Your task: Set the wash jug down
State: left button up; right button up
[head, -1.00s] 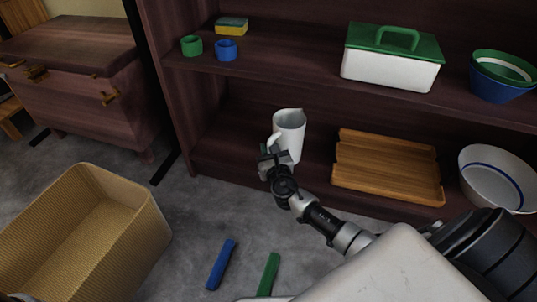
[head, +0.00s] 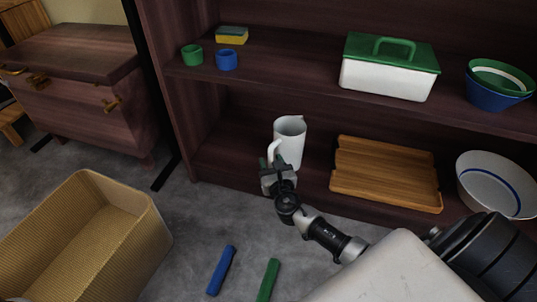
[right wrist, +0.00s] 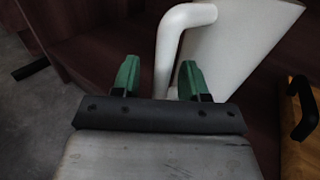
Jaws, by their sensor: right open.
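The white wash jug (head: 290,138) stands upright on the lower shelf (head: 236,152) of the dark wooden unit, its handle toward the left front. In the right wrist view the jug (right wrist: 232,48) fills the upper middle, and its handle (right wrist: 168,45) lies between the lines of my two green fingertips. My right gripper (head: 271,163) is open, just in front of the handle; in the right wrist view its fingers (right wrist: 159,80) are apart with nothing gripped. The jug's base is partly hidden by the gripper in the head view. My left gripper is not in view.
A ribbed wooden tray (head: 386,174) and a white basin (head: 496,185) stand right of the jug. The upper shelf holds cups, a sponge, a lidded box (head: 388,75) and bowls. A woven basket (head: 130,232) and two sticks, blue (head: 221,270) and green (head: 268,280), are on the floor.

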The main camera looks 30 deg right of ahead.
jog(key=p+v, duration=0.2)
jog(key=v, duration=0.7)
jog(key=shift+p, duration=0.35)
